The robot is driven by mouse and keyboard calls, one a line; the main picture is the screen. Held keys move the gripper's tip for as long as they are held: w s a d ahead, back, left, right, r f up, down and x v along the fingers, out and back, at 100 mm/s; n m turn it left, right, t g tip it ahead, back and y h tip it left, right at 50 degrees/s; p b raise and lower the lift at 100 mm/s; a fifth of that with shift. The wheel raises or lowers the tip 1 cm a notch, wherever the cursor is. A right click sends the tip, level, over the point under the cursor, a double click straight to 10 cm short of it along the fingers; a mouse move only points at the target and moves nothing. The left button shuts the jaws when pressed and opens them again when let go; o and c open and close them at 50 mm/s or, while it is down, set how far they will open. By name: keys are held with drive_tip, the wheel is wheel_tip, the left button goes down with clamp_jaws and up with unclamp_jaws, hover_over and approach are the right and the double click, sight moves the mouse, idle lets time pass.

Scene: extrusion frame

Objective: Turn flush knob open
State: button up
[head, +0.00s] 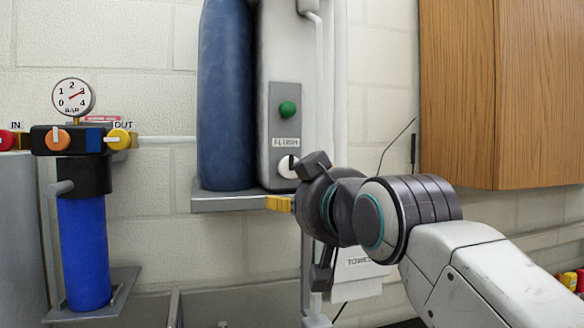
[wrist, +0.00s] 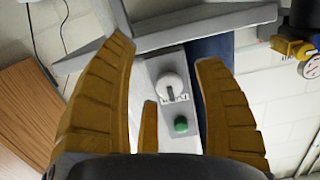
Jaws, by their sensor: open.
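The flush knob is a round white knob (head: 286,167) low on the grey control panel, just under a small label (head: 286,142) that seems to read FLUSH. My gripper (head: 297,206) is in front of the panel and partly covers the knob's right side in the head view. In the wrist view the knob (wrist: 172,86) shows whole, with a dark pointer line toward the label. My gripper's yellow fingers (wrist: 166,68) are spread wide on both sides of it in the picture. They hold nothing, and contact with the knob is not visible.
A green button (head: 287,109) sits above the label. A blue tank (head: 226,95) stands left of the panel on a grey shelf (head: 232,202). A filter with gauge (head: 73,97) and orange and yellow knobs is farther left. A wooden cabinet (head: 500,90) hangs at the right.

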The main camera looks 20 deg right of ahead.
sight(290, 165)
drive_tip(key=shift+t, duration=0.7)
drive_tip(key=shift+w+r+p, duration=0.45)
drive_tip(key=shift+w+r, duration=0.35)
drive_tip(key=shift+w, duration=0.35)
drive_tip(key=shift+w+r+p, duration=0.4)
drive_tip(key=shift+w+r, duration=0.4)
drive_tip(key=shift+w, duration=0.4)
drive_tip(key=shift+w+r+p, duration=0.45)
drive_tip(key=shift+w+r, duration=0.35)
drive_tip(key=shift+w, duration=0.35)
